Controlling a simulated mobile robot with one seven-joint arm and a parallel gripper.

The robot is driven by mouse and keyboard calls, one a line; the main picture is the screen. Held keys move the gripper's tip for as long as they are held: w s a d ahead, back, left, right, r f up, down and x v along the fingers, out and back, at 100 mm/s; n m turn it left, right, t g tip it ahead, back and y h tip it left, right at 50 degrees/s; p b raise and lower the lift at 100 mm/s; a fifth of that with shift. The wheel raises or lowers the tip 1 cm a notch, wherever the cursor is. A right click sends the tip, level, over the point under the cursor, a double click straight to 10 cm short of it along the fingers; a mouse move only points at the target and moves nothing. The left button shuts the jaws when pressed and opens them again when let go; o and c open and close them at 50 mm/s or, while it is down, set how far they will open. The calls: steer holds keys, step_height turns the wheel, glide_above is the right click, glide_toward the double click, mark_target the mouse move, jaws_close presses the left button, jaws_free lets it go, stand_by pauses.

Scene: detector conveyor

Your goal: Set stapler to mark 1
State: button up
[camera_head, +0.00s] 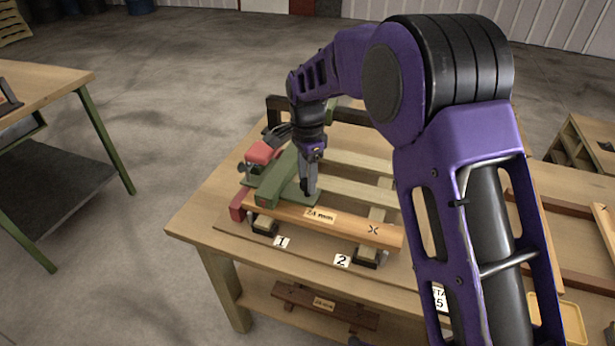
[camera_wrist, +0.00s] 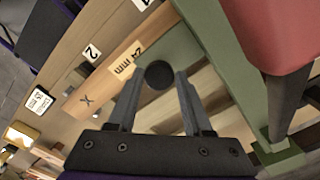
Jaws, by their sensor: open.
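The stapler appears to be the green and red device at the left of the bench, with a green arm (camera_head: 279,180), a red head (camera_head: 262,152) and a flat green plate. In the wrist view the green arm (camera_wrist: 225,70) and red part (camera_wrist: 268,30) are close on the right. My gripper (camera_head: 308,192) points down at the green plate. In the wrist view its open fingers (camera_wrist: 158,80) stand either side of a round black knob (camera_wrist: 159,75); contact cannot be told. The label 1 (camera_head: 281,242) and label 2 (camera_head: 342,260) are at the front edge; label 1 (camera_wrist: 142,3) is nearer the device.
A wooden bar marked 24 mm (camera_head: 350,224) lies along the front of the bench, with a cross on its right part. Pale slats (camera_head: 350,190) lie behind it. A yellow tray (camera_head: 560,325) is at lower right. Another table (camera_head: 45,95) stands left across open floor.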

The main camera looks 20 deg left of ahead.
steer(key=o, duration=0.4)
steer(key=shift+c, duration=0.2)
step_height(320, 180, up, 17)
steer(key=p, duration=0.1)
steer(key=shift+r, duration=0.2)
